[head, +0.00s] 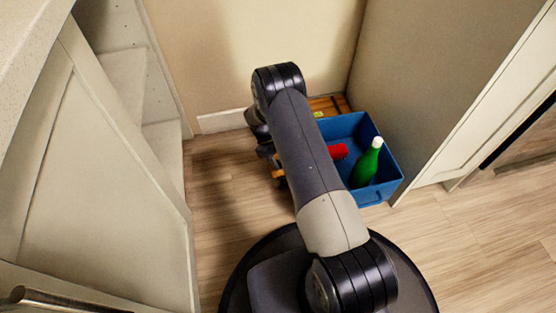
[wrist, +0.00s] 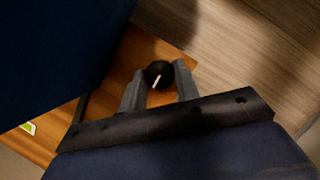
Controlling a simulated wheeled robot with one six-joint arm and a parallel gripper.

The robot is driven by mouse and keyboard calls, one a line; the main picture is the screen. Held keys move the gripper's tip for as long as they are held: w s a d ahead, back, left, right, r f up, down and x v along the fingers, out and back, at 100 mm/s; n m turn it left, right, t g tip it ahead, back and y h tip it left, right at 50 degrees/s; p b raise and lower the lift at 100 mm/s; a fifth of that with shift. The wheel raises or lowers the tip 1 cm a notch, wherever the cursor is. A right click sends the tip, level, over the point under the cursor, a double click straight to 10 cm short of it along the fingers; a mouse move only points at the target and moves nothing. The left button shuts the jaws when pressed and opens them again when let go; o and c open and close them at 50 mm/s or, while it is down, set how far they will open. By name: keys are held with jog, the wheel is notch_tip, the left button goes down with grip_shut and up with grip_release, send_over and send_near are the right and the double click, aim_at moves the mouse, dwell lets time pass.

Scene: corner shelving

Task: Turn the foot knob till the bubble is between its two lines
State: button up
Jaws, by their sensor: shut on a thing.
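The foot knob (wrist: 158,74) is round and black with a white mark, at the edge of an orange-brown wooden board (wrist: 145,52) in the wrist view. My gripper (wrist: 157,86) has one finger on each side of the knob and is shut on it. In the head view my arm hides the knob and most of the gripper. The board's far end (head: 328,104) shows behind the blue crate. A small yellow-green patch, perhaps the level vial (head: 318,114), lies on it. A bright green patch (wrist: 29,127) shows at the left in the wrist view. The bubble and its lines cannot be made out.
A blue crate (head: 385,187) stands right of my arm, close to the right-hand panel. It holds a green bottle (head: 367,163) with a white cap and a red item (head: 338,151). A pale cabinet (head: 110,170) stands at the left. Wooden floor (head: 215,185) is clear between.

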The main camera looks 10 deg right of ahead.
dwell(0.3)
jog(key=o, duration=1)
jog(key=p+v, duration=0.4)
jog(key=v, duration=0.6)
jog(key=shift+w+a+r, duration=0.1)
jog(key=shift+r, duration=0.3)
jog(key=shift+f, duration=0.1)
jog(key=b+x, duration=0.4)
jog(key=x, duration=0.6)
jog(key=shift+f, duration=0.3)
jog(key=shift+r, duration=0.1)
